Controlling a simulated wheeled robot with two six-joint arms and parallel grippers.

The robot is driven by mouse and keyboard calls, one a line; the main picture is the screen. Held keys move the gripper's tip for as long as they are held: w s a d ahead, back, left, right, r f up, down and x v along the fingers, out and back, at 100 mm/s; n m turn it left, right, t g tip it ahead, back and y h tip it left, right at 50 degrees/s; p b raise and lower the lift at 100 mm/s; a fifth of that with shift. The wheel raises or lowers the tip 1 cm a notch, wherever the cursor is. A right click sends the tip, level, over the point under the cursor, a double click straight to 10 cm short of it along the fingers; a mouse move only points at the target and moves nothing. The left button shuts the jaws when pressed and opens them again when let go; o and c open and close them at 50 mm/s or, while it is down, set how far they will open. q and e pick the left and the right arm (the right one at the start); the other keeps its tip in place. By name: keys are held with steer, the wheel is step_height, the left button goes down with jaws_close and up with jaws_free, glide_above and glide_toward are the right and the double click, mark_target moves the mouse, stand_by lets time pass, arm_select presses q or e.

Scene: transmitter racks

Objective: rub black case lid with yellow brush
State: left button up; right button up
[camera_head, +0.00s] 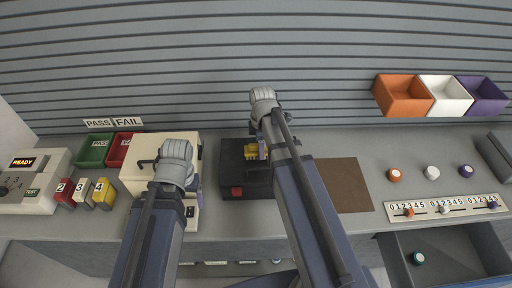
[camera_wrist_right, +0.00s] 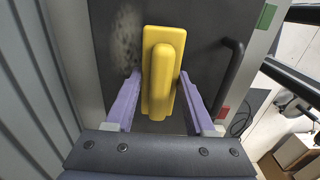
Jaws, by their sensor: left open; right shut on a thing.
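The black case (camera_head: 232,177) stands on the bench in the middle of the head view, partly hidden by my right arm. Its dark lid (camera_wrist_right: 205,30) fills much of the right wrist view, with a grey speckled smudge at the left and a black handle (camera_wrist_right: 232,68) at the right. My right gripper (camera_wrist_right: 158,100) is shut on the yellow brush (camera_wrist_right: 163,55), over the lid. The brush also shows in the head view (camera_head: 250,151). I cannot tell whether it touches the lid. My left gripper (camera_head: 198,190) is open over the cream case, its fingers mostly hidden.
The cream case (camera_head: 134,180) stands left of the black case. Green (camera_head: 95,152) and red (camera_head: 121,150) bins are further left. A brown mat (camera_head: 345,185) lies clear at the right, before several knobs and an open drawer (camera_head: 450,250).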

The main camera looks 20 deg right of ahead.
steer(key=shift+s+d, duration=0.2)
steer(key=shift+d, duration=0.4)
steer(key=shift+d, duration=0.1)
steer(key=shift+s+d, duration=0.25)
steer(key=shift+d, duration=0.55)
steer(key=shift+s+d, duration=0.2)
steer(key=shift+d, duration=0.6)
steer(key=shift+s+d+f, duration=0.1)
steer(key=shift+s+d, duration=0.15)
steer(key=shift+d, duration=0.55)
steer(key=shift+s+d, duration=0.25)
steer(key=shift+d, duration=0.5)
steer(key=shift+w+d, duration=0.2)
steer(key=shift+w, duration=0.3)
steer(key=shift+w+d, duration=0.15)
steer(key=shift+w, duration=0.3)
steer(key=shift+a, duration=0.1)
steer(key=shift+a, duration=0.1)
